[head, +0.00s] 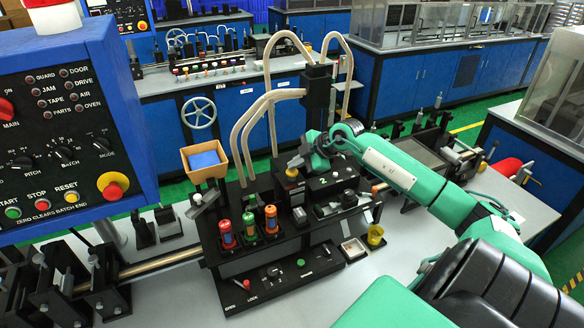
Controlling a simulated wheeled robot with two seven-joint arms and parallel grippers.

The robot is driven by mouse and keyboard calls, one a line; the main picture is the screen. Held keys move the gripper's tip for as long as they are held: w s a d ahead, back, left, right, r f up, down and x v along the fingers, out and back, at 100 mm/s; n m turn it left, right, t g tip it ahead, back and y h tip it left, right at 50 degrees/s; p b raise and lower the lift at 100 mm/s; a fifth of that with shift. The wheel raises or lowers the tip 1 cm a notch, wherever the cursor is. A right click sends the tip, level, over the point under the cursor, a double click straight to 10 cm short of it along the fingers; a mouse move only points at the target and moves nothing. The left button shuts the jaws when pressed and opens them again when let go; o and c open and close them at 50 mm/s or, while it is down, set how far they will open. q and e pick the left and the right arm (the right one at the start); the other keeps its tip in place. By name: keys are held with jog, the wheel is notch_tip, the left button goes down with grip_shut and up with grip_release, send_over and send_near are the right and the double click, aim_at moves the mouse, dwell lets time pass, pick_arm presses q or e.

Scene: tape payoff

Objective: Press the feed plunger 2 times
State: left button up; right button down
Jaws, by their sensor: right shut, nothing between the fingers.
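A black machine block (262,262) stands in the middle of the bench. A short knob with a yellow top (292,173) rises from its upper deck; it may be the feed plunger, but no readable label confirms this. My right arm reaches in from the right, and my right gripper (297,162) is shut and empty, just above and beside the yellow top. I cannot tell whether it touches the knob. The gripper and wrist hide part of the deck behind. My left gripper is out of view.
Three coloured cylinders (249,226) stand at the block's front left. An orange bin (204,160) with blue contents is behind them. Beige hoses (240,135) arch over the deck. A blue control panel (70,120) fills the left. A yellow cup (375,236) is at right.

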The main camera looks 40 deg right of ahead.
aim_at(296, 171)
jog(key=shift+f, duration=0.5)
jog(key=shift+r, duration=0.15)
dwell(0.3)
jog(key=shift+r+p, duration=1.4)
jog(key=shift+r, duration=0.2)
notch_tip(296, 171, up, 5)
jog(key=p, duration=0.3)
jog(key=shift+p, duration=0.35)
jog(key=shift+w, duration=0.1)
dwell(1.4)
